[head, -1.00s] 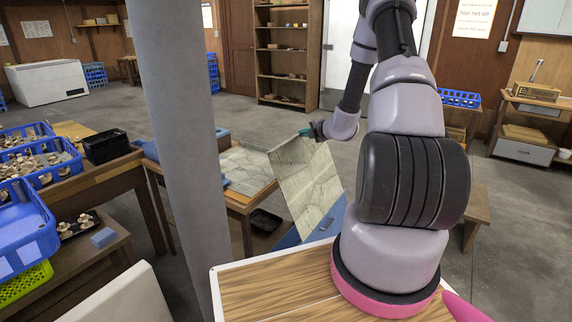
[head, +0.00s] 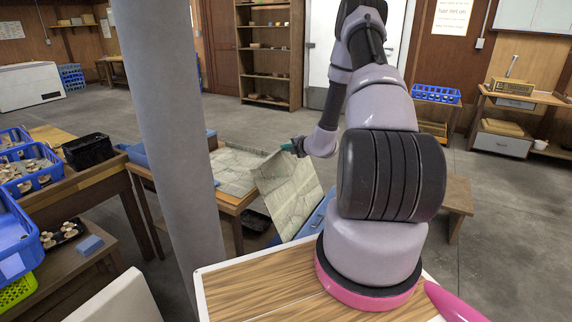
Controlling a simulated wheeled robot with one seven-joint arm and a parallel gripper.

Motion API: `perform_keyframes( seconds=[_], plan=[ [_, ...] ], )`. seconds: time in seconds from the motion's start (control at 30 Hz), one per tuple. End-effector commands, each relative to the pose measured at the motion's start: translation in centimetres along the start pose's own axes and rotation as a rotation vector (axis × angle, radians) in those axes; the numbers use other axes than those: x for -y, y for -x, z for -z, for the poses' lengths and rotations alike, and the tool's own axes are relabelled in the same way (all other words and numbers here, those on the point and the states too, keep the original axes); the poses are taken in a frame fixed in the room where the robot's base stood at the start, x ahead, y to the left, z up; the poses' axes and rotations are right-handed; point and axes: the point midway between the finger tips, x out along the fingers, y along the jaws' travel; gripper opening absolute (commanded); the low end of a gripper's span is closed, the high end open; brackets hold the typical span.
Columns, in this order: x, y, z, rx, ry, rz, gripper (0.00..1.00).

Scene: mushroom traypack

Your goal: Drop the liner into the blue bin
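The liner (head: 288,188) is a pale, creased paper sheet. It hangs tilted from my gripper (head: 297,147), which has hold of its upper right corner; the fingertips are small and partly hidden. A blue bin (head: 316,216) shows only in part behind the liner's lower right edge, low beside the table. The liner overlaps it in the picture, and I cannot tell whether they touch. A second creased sheet (head: 230,168) lies flat on the wooden table (head: 232,199) to the left.
A grey post (head: 174,130) stands in front of the table. Blue crates (head: 28,186) with mushrooms and a black tray (head: 88,151) are at the left. A wooden stool (head: 457,200) is right of my arm.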

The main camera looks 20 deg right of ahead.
Motion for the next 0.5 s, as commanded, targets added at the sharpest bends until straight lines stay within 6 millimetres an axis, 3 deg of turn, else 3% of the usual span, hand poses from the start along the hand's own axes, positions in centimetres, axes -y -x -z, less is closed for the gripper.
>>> perform_keyframes(
  seconds=[0.3,0.5],
  plan=[
    [5.6,-2.4,1.0,0.0,-0.002,0.002,0.0],
    [7.0,-3.0,1.3,0.001,-0.002,0.001,0.0]
  ],
)
